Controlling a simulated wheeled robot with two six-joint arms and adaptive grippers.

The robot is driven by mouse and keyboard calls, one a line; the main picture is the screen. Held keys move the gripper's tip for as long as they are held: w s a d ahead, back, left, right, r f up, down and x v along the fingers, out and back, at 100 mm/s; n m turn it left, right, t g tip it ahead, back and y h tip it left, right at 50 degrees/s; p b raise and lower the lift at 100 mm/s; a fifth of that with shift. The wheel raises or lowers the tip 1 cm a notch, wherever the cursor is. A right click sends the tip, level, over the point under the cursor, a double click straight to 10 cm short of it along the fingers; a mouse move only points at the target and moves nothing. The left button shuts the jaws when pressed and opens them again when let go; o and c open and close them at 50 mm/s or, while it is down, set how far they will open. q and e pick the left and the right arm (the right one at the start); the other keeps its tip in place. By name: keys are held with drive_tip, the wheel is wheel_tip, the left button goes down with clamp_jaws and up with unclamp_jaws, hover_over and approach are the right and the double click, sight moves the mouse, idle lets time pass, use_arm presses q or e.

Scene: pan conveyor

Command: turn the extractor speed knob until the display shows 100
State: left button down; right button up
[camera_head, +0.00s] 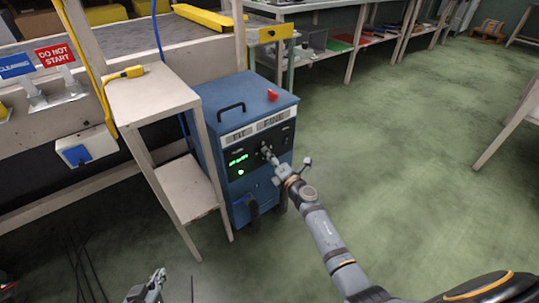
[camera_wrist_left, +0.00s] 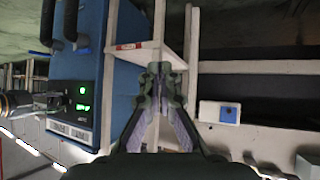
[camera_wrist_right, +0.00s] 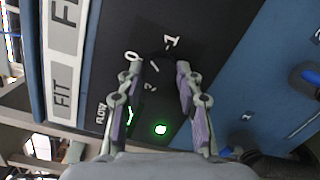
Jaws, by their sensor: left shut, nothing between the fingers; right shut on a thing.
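The blue extractor unit (camera_head: 215,103) stands on the floor, with a black control panel on its front. Its display shows green digits (camera_head: 238,158), too small and blurred to read; a round green light (camera_head: 241,172) glows below. My right gripper (camera_head: 267,153) is at the panel, right of the display. In the right wrist view its fingers (camera_wrist_right: 159,66) are closed around the dark knob, which barely shows against the black panel near the printed scale marks. My left gripper (camera_head: 160,275) is low at the bottom of the head view, shut and empty; its fingertips meet in the left wrist view (camera_wrist_left: 158,70).
A pale wooden stand (camera_head: 155,95) is left of the extractor, close to its side. A red button (camera_head: 272,95) and a black handle are on the extractor's top. A box with a blue switch (camera_head: 77,155) hangs at left. Green floor to the right is open.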

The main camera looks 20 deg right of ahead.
use_arm(q)
drive_tip(key=s+f+g+p, duration=0.1)
drive_tip(key=s+f+g, duration=0.4)
drive_tip(key=s+f, duration=0.3)
wheel_tip(320, 180, up, 9)
drive_tip(key=s+a+g+y+p, duration=0.1)
drive_tip(key=s+a+g+p, duration=0.2)
drive_tip(key=p, duration=0.4)
wheel_tip(320, 180, down, 12)
drive_tip(key=a+p, duration=0.1)
drive_tip(key=p, duration=0.2)
drive_tip(key=shift+a+r+g+y, duration=0.15)
drive_tip(key=shift+a+g+y, duration=0.15)
drive_tip(key=shift+g, duration=0.1)
use_arm(e)
drive_tip(key=shift+d+m+g+y, duration=0.1)
drive_tip(key=shift+m+g+y, duration=0.25)
drive_tip(key=shift+m, duration=2.5)
drive_tip(key=shift+d+m+g+y, duration=0.1)
drive_tip(key=shift+m+g+y, duration=0.2)
drive_tip(key=shift+m, duration=2.55)
use_arm(q)
drive_tip(key=shift+s, duration=0.1)
use_arm(e)
drive_tip(key=o, duration=1.2)
